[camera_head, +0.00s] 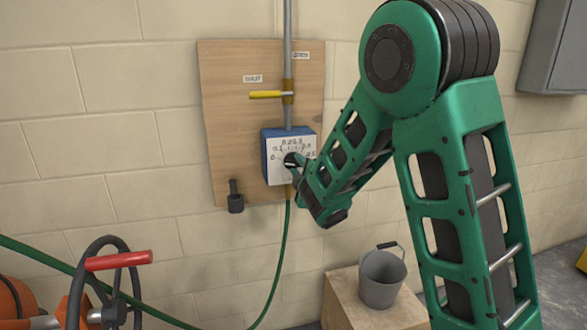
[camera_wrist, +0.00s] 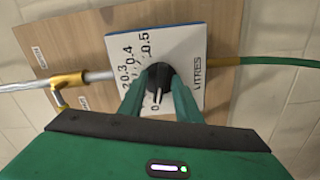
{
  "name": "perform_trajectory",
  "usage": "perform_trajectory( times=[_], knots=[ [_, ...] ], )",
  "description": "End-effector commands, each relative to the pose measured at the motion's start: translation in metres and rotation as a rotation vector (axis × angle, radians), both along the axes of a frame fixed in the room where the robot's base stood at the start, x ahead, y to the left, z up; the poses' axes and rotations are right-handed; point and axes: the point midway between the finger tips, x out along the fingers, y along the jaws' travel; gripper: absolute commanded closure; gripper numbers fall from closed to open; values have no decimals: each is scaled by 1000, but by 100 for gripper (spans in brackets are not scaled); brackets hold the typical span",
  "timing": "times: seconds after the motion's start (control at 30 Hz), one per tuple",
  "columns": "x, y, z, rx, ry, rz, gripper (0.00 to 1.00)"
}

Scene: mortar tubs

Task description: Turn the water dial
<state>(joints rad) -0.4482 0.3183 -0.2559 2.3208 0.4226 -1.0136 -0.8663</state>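The water dial is a black round knob (camera_wrist: 159,74) on a white face marked 0 to 0.5 and LITRES. The face is on the front of a blue box (camera_head: 265,160). The knob's white pointer is at or close to the 0 mark in the wrist view. My gripper (camera_wrist: 159,82) is at the dial, its two green fingers apart, one on each side of the knob. I cannot tell if they press on it. In the head view my green arm reaches in from the right and hides the right part of the dial face.
The box is on a wooden board (camera_head: 226,110) on a block wall. A grey pipe with a yellow-handled valve (camera_head: 268,94) enters from above. A green hose (camera_head: 283,245) leaves below. A grey bucket (camera_head: 381,282) stands on a wooden block (camera_head: 345,305). A red-handled wheel (camera_head: 118,260) is lower left.

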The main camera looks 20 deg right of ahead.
Motion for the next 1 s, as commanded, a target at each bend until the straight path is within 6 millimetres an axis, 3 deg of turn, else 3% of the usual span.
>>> perform_trajectory(
  times=[0.2, 0.33, 0.7, 1.0],
  knots=[
    [0, 10, 0, 0, 0, 11, 72],
    [0, 13, 0, 1, 0, 15, 100],
    [0, 15, 0, 32, 1, 17, 100],
    [0, 16, 0, 211, 0, 18, 100]
  ],
)
